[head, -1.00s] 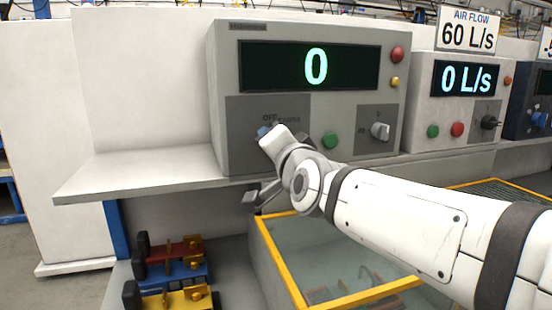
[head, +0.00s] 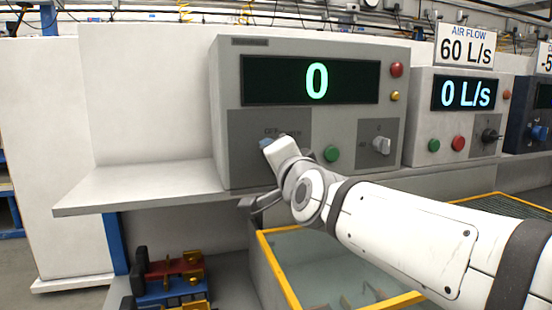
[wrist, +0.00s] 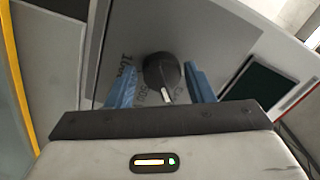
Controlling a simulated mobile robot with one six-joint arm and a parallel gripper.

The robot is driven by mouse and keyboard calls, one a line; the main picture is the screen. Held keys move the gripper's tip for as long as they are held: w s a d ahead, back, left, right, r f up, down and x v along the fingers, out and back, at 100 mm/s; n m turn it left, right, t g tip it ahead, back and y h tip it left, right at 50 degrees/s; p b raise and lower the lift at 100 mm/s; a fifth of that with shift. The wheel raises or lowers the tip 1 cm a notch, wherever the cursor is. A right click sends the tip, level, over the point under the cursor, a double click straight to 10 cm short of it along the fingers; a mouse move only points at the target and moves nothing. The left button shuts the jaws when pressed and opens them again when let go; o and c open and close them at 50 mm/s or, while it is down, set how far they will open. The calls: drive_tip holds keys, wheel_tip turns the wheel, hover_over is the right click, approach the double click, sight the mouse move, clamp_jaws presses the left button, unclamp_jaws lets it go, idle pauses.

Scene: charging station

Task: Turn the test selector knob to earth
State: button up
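The test selector knob (wrist: 160,74) is round and black with a white pointer mark in the wrist view. It stands on a grey panel with printed labels, partly hidden; one in the head view reads "OFF". My gripper (wrist: 160,82) has its two blue fingers on either side of the knob. A gap shows on the left, while the right finger is close to it; I cannot tell if it touches. In the head view my gripper (head: 266,146) is in front of the left panel and hides the knob.
The grey tester (head: 229,100) has a display reading 0, a green button (head: 331,153), a second knob (head: 381,146) and a red light (head: 397,69). A shelf (head: 140,188) extends left. A yellow-rimmed tank (head: 280,270) lies below my arm.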

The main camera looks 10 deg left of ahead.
drive_tip(key=shift+o, duration=1.4)
drive_tip(key=shift+r, duration=0.1)
drive_tip(key=p+v, duration=0.2)
drive_tip(key=v, duration=0.5)
drive_tip(key=shift+s+d, duration=0.2)
drive_tip(key=shift+s, duration=0.15)
